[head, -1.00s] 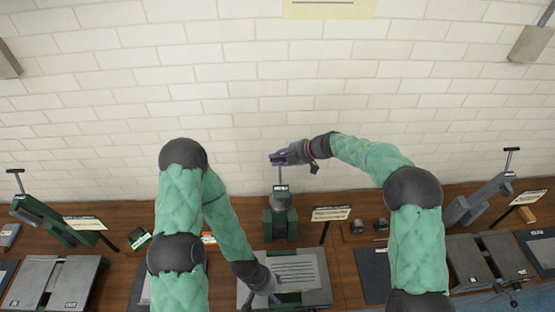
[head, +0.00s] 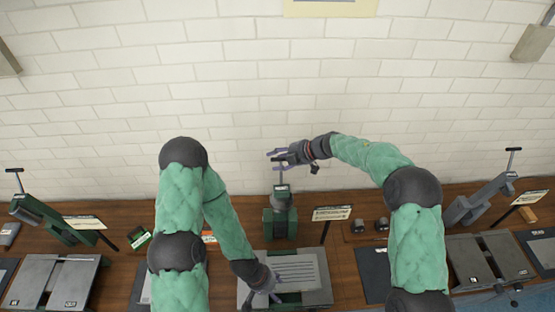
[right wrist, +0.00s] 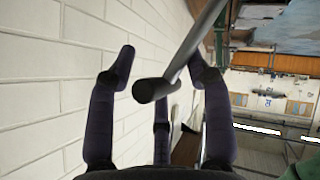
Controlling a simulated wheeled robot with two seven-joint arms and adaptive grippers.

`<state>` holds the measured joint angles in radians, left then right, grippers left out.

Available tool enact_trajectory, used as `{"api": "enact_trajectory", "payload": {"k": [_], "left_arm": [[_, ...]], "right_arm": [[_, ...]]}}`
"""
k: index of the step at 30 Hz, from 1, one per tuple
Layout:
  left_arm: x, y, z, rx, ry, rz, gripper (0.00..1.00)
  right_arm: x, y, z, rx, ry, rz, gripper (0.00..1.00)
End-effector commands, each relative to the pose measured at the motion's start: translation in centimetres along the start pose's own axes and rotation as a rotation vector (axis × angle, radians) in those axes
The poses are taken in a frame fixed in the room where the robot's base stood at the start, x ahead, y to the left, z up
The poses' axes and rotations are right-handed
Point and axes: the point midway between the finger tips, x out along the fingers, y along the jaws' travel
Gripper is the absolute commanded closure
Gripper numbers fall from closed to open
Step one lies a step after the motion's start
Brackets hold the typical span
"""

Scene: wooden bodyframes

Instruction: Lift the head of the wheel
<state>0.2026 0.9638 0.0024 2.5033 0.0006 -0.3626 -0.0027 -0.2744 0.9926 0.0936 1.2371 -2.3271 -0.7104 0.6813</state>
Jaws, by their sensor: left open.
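The middle machine has a green upright (head: 281,224) with a grey labelled head (head: 281,193) at the back of the bench. A thin rod rises from the head towards my right gripper (head: 275,158), which is above it near the wall. In the right wrist view, a grey bar with a rounded end (right wrist: 155,90) lies between the spread dark fingers of the right gripper (right wrist: 164,62). The fingers look apart from the bar. My left gripper (head: 262,297) is open, low over the left front of the machine's grey slotted bed (head: 310,272).
Similar machines stand at the left (head: 45,218) and right (head: 475,205), each with a T-handle. A sign on a post (head: 331,213) stands right of the middle machine. A white brick wall (head: 300,90) closes off the back.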

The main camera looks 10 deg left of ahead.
Motion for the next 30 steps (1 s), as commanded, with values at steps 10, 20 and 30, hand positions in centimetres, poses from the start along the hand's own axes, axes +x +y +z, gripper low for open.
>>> {"api": "enact_trajectory", "payload": {"k": [10,20,30], "left_arm": [[0.0,0.0,0.0,0.000,0.000,0.000,0.38],[0.0,0.0,0.0,0.000,0.000,0.000,0.38],[0.0,0.0,0.0,0.000,0.000,0.000,0.38]], "right_arm": [[-5.0,0.7,0.3,-0.005,-0.014,0.020,0.53],[-10.4,0.1,-0.2,-0.003,-0.006,0.005,0.53],[-11.9,-0.1,-0.4,-0.002,-0.003,0.001,0.53]]}}
